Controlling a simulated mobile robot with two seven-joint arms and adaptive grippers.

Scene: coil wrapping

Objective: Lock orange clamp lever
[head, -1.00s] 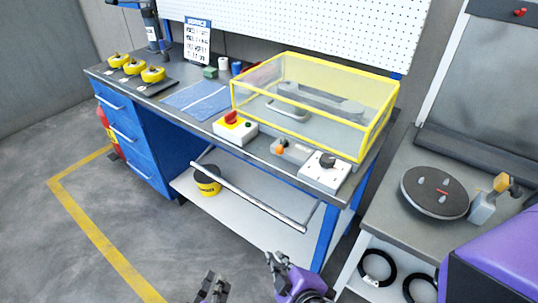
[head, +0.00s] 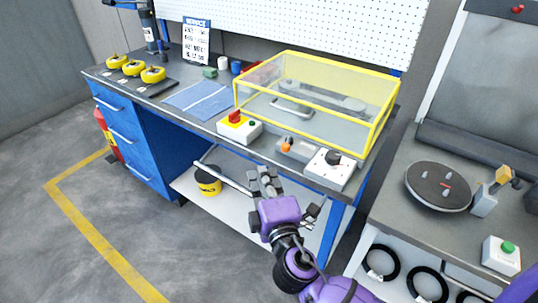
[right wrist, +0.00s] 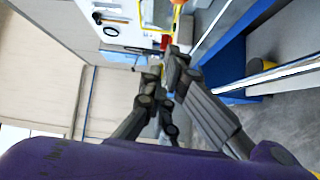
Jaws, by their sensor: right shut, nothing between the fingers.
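A small grey fixture with an orange lever end (head: 287,147) sits on the workbench's front edge, between two switch boxes. A second upright grey clamp with an orange-yellow top (head: 502,175) stands beside the turntable on the right table. My right gripper (head: 265,177) is shut and empty. It is in front of the bench edge, below and left of the orange lever in the head view, apart from it. My left gripper is out of view.
A red-knobbed yellow and white switch box (head: 239,128) and a white box with a black dial (head: 330,170) flank the lever. A yellow-framed clear cover (head: 315,95) stands behind. A silver rail (head: 232,180) runs below the bench front. The turntable (head: 437,188) is at right.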

